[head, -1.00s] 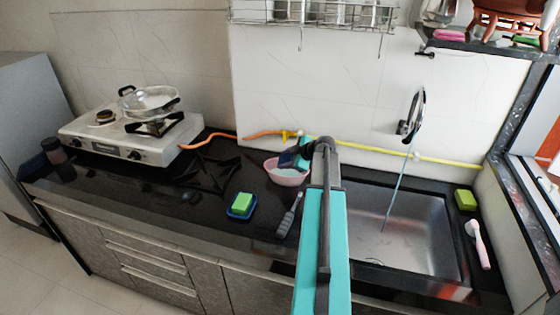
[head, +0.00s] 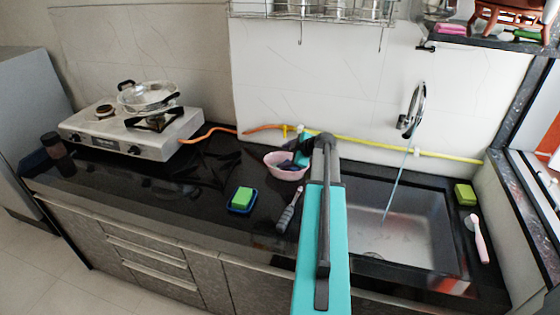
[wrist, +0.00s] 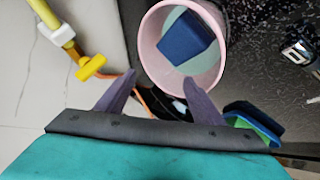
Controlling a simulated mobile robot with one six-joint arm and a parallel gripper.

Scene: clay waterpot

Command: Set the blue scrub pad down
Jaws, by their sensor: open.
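The blue scrub pad (wrist: 187,38) lies inside a pink bowl (wrist: 146,48), tilted against its inner wall, as the wrist view shows. The same pink bowl (head: 285,174) stands on the black counter left of the sink in the head view. My gripper (wrist: 160,78) is open and empty, its two purple fingers apart from the pad at the bowl's rim. In the head view my gripper (head: 294,153) is above the back of the bowl. I cannot make out the pad clearly there.
A green sponge (head: 243,194) sits on a blue dish (head: 240,210), with a grey brush (head: 288,212) beside it. The steel sink (head: 405,225) is at right. A stove (head: 135,140) with a pan stands at left. A yellow hose (head: 400,148) runs along the wall.

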